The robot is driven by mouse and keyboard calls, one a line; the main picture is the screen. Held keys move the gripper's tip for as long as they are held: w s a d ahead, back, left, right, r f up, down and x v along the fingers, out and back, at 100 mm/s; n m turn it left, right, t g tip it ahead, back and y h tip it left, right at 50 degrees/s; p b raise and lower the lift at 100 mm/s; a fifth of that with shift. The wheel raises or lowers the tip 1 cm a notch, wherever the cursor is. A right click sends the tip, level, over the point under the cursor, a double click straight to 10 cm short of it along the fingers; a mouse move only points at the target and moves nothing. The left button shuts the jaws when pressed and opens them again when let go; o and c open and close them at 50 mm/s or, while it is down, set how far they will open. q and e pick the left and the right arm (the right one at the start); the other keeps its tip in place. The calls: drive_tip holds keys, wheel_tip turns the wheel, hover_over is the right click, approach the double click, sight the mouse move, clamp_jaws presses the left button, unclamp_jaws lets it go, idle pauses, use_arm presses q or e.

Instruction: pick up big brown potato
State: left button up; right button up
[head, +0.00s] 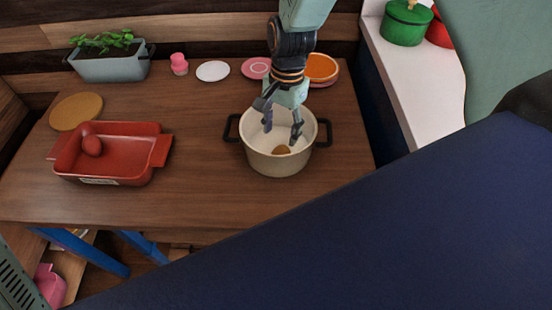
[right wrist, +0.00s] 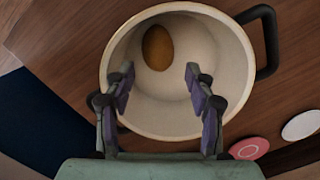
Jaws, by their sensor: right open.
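The brown potato (head: 281,150) lies inside a cream pot (head: 270,166) with two black handles, on the wooden table. In the right wrist view the potato (right wrist: 157,47) rests on the pot's floor near the far wall, whole and unobstructed. My right gripper (head: 282,132) points down into the pot from above. Its two fingers are apart with nothing between them. In the right wrist view the open fingertips (right wrist: 158,73) are over the pot, and the potato shows beyond the gap between them. My left gripper is not in view.
A planter (head: 110,66), a pink shaker (head: 179,64) and several plates line the back. A counter with a green pot (head: 406,23) is at right. Table around the cream pot is clear.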

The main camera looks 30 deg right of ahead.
sight(281, 151)
drive_tip(key=shift+s+a+f, duration=0.25)
drive_tip(key=shift+f, duration=0.05)
drive_tip(key=shift+s+f, duration=0.1)
drive_tip(key=shift+f, duration=0.25)
wheel_tip(281, 151, down, 6)
drive_tip(key=shift+s+f+b, duration=0.15)
drive_tip(key=shift+b, duration=0.6)
drive_tip(key=shift+f, duration=0.2)
drive_tip(key=shift+w+d+f, duration=0.1)
drive_tip(key=shift+w+f, duration=0.05)
drive_tip(key=shift+w, duration=0.05)
drive_tip(key=shift+s, duration=0.15)
drive_tip(key=c, duration=0.8)
drive_tip(key=shift+c, duration=0.2)
